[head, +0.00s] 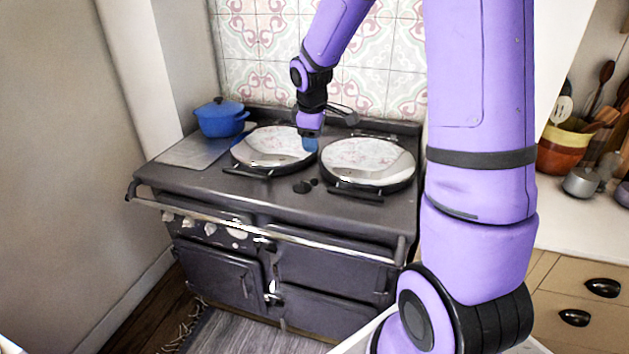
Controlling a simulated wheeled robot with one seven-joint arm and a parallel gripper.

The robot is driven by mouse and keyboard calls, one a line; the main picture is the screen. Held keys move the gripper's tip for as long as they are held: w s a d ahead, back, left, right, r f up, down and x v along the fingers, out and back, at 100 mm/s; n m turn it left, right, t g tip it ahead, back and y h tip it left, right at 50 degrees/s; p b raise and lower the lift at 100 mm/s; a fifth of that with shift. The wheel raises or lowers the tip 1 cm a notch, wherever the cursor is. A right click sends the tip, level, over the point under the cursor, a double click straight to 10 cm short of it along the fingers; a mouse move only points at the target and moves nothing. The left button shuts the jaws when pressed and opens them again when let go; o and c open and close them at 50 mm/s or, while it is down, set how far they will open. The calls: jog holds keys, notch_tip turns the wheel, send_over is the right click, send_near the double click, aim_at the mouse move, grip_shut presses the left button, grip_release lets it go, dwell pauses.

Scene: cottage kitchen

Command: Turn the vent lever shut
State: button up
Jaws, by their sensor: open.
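A dark range cooker (270,205) stands against the tiled wall, with two round silver lids, left (265,148) and right (367,163), shut on its top. My gripper (310,145) points down above the cooker top, near the right edge of the left lid. It is open and holds nothing that I can see; its blue tips are small in the picture, and contact with the lid cannot be told. A small dark fitting (304,187) sits on the cooker top between the lids, toward the front. I cannot make out for certain which part is the vent lever.
A blue lidded pot (221,118) stands at the cooker's back left corner. A metal rail (225,219) runs along the cooker's front. To the right, a counter (575,223) holds a utensil crock (562,150) and a small metal pot (581,182). My arm hides part of the right side.

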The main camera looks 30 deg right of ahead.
jog(key=n, duration=0.2)
send_near(315, 180)
jog(key=x, duration=1)
jog(key=shift+w+d+f, duration=0.1)
jog(key=shift+w+f, duration=0.1)
jog(key=shift+w, duration=0.15)
jog(key=c, duration=0.9)
